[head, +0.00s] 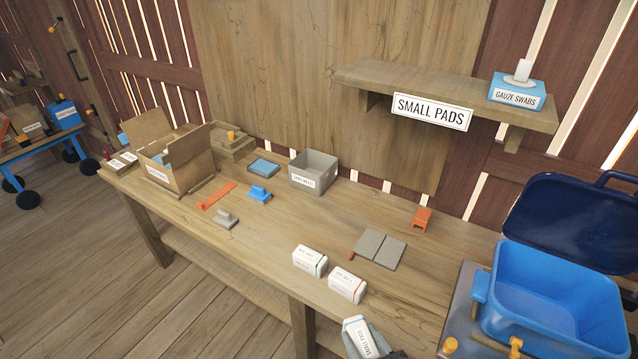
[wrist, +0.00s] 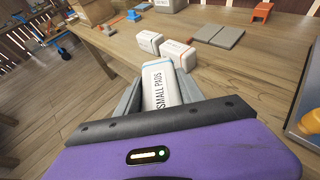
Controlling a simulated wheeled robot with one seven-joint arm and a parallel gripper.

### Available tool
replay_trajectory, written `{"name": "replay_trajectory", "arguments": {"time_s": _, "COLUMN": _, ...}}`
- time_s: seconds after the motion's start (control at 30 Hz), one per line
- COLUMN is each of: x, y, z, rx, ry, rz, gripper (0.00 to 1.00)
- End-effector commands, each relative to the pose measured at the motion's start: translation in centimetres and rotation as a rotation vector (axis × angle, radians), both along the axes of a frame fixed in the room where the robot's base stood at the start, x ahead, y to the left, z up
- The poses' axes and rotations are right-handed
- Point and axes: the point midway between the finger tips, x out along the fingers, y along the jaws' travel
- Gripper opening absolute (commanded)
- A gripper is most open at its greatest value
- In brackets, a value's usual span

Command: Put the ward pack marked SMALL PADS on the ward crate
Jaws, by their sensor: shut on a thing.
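The white ward pack marked SMALL PADS (head: 359,337) is at the bottom edge of the head view, by the bench's front edge. In the wrist view the same pack (wrist: 160,84) stands between the grey fingers, its lettering facing the camera. My gripper (wrist: 161,78) is shut on it; in the head view only a grey part of my gripper (head: 378,340) shows beside the pack. No label that I can read names a ward crate. An open cardboard box (head: 182,176) with a small unreadable label stands at the bench's far left.
Two other white packs (head: 309,261) (head: 346,285) stand on the bench just beyond the held one. A grey bin (head: 325,177), grey pads (head: 379,249) and an orange piece (head: 423,217) lie farther back. A blue bin (head: 500,316) with its lid open is at right. A shelf (head: 440,85) overhangs the bench.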

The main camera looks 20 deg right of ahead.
Motion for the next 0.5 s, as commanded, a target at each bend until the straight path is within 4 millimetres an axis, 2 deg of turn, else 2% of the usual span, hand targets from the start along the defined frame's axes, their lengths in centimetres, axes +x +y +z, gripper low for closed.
{"name": "replay_trajectory", "arguments": {"time_s": 0.07, "x": 0.0, "y": 0.0, "z": 0.0, "rx": 0.0, "ry": 0.0, "rz": 0.0, "gripper": 0.04}}
{"name": "replay_trajectory", "arguments": {"time_s": 0.37, "x": -0.4, "y": -0.4, "z": -3.8, "rx": -0.002, "ry": -0.001, "rz": -0.009, "gripper": 0.04}}
{"name": "replay_trajectory", "arguments": {"time_s": 0.5, "x": -0.7, "y": -0.5, "z": -6.2, "rx": -0.002, "ry": -0.002, "rz": -0.012, "gripper": 0.04}}
